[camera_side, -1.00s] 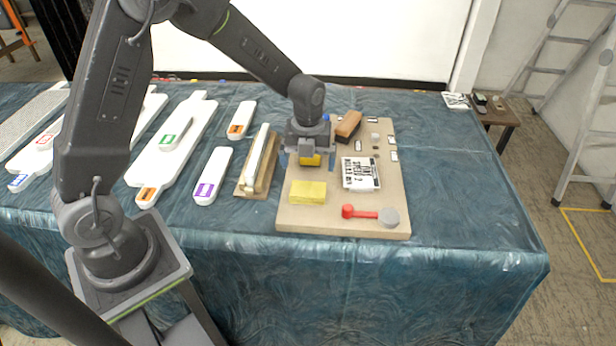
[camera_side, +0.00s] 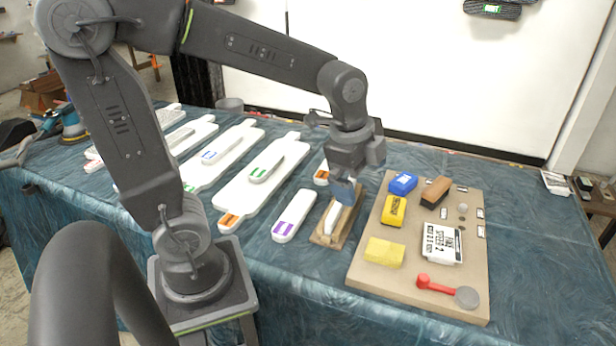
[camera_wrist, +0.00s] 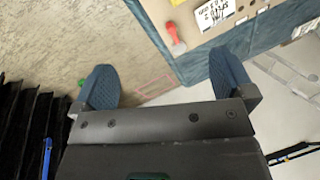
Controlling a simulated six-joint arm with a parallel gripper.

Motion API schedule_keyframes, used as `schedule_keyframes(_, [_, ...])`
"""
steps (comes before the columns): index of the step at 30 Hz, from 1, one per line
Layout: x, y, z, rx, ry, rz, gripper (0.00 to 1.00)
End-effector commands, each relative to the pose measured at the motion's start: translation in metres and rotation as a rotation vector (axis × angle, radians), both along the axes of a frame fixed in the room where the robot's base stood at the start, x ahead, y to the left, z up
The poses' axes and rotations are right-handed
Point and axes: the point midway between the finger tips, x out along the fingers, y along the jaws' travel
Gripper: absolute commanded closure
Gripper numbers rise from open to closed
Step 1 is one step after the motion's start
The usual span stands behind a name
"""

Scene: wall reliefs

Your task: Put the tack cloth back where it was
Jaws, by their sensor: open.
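A plain yellow folded pad (camera_side: 385,252), which looks like the tack cloth, lies flat on the left front of the tan board (camera_side: 365,275). A yellow block with dark markings (camera_side: 394,210) lies behind it; I cannot be sure which is the tack cloth. My gripper (camera_side: 343,192) is open and appears empty. In the side view it is left of the board, in front of or over the wooden piece with a white strip (camera_side: 332,220); its height is unclear. In the wrist view my open fingers (camera_wrist: 165,82) have nothing between them.
The board also carries a blue block (camera_side: 403,183), a brown block (camera_side: 436,191), a white printed card (camera_side: 443,243) and a red-handled tool (camera_side: 436,284) with a grey disc. White paddle shapes, one with purple marks (camera_side: 294,215), lie left. The blue-covered table (camera_side: 290,275) is bare in front.

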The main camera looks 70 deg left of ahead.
Motion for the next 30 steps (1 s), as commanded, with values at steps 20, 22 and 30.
schedule_keyframes(20, [-0.106,-0.011,0.027,-0.407,-0.205,0.995,0.0])
schedule_keyframes(22, [-0.106,-0.011,0.027,-0.407,-0.204,0.994,0.0])
schedule_keyframes(30, [-0.105,-0.011,0.028,-0.406,-0.205,0.992,0.0])
